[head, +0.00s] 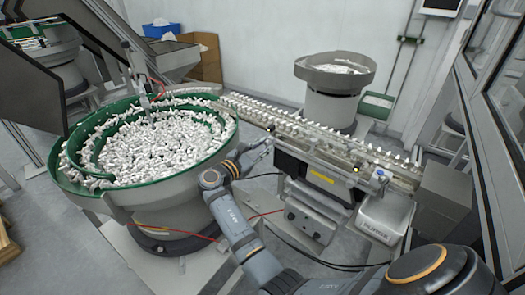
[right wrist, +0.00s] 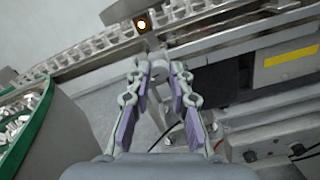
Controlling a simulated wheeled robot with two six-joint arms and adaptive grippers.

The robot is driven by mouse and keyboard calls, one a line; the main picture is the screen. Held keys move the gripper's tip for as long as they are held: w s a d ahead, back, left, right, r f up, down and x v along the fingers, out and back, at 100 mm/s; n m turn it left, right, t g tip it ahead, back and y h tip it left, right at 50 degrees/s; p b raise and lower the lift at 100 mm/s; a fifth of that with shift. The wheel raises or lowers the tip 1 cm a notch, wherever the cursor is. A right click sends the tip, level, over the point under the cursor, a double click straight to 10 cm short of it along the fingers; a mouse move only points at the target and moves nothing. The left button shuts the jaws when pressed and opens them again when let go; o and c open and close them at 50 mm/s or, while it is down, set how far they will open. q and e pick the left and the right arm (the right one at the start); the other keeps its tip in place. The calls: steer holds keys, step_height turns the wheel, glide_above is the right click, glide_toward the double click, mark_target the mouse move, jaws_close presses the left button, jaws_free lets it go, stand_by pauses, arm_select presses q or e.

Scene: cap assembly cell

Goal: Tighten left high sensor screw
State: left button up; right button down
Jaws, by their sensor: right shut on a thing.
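My right gripper (head: 264,150) reaches the left part of the linear rail (head: 325,130), just right of the big bowl. In the right wrist view its fingertips (right wrist: 159,68) are close together at the rail's lower edge. They are shut on a small part, which I take to be the left high sensor screw; it is mostly hidden between the fingers. A lit orange sensor lamp (right wrist: 142,22) shows on the rail just above the fingertips. My left gripper is not in view.
A green-rimmed bowl (head: 60,178) full of white caps stands close left of the gripper. A grey bowl feeder (head: 333,75) stands behind the rail. Another lit lamp (head: 356,169) is farther right on the rail. Red and black cables run below.

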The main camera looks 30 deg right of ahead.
steer(key=m+b, duration=0.1)
steer(key=m, duration=0.1)
steer(key=m+b, duration=0.1)
steer(key=shift+f+m+b, duration=0.2)
steer(key=shift+m+b, duration=0.1)
steer(key=shift+m, duration=0.1)
arm_select(q)
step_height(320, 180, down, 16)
steer(key=b, duration=1.3)
arm_select(e)
steer(key=m+b, duration=0.2)
steer(key=m, duration=1.3)
steer(key=shift+r, duration=0.1)
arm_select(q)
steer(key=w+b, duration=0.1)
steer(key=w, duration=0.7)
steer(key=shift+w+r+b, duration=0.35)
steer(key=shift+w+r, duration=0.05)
arm_select(e)
steer(key=shift+r+m, duration=0.15)
steer(key=shift+m, duration=0.75)
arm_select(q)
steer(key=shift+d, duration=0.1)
arm_select(e)
steer(key=c, duration=1.2)
jaws_free()
